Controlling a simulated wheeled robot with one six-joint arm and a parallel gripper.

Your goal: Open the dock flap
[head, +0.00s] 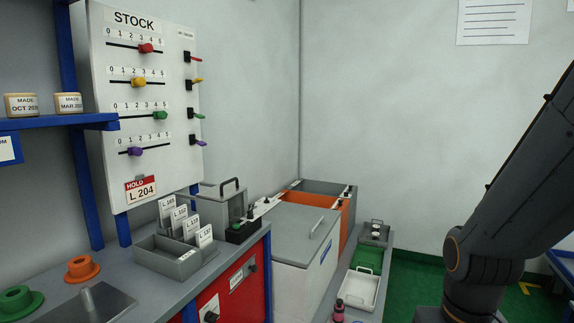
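I cannot tell for sure which thing is the dock flap. A light grey box with a flat, closed lid (298,228) stands in the middle of the head view; the lid has a bar handle (317,228), and a blue label sits on the box's side. Behind it are an orange-walled bin (347,217) and a dark grey bin (325,187). A smaller grey box with a black handle (231,186) stands to the left on the bench. My arm shows at the right edge, but my gripper is out of view.
A white tray (359,289), a green tray (368,259) and a dark pink bottle (338,311) stand on the low grey surface right of the lidded box. A card holder (168,262) sits on the bench (140,291) below the STOCK board (112,60). Green floor shows at right.

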